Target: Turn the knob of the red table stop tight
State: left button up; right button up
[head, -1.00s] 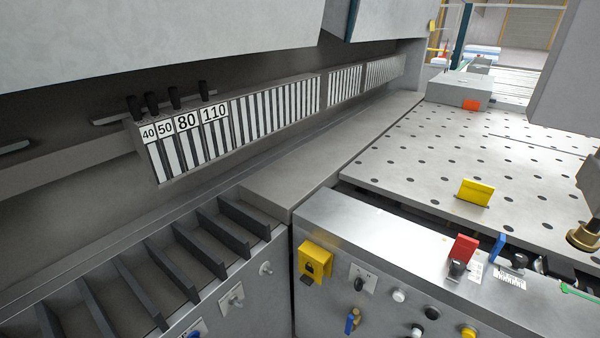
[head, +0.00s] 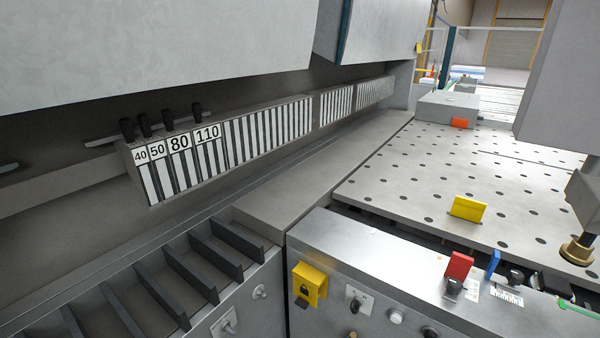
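The red table stop (head: 459,265) stands upright on the front rail of the table at the lower right. A black knob (head: 453,287) sits at its near side, low down. I cannot tell from here how tight the knob is. Neither of my grippers shows in the head view.
A blue stop (head: 493,263) stands just right of the red one, with a black knob (head: 515,278) beside it. A yellow stop (head: 467,208) stands on the perforated table (head: 420,180). A yellow lock box (head: 309,283) is on the front panel. A brass-ended machine part (head: 577,250) hangs at the right.

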aim_at(454, 286)
jog(key=z, duration=1.25)
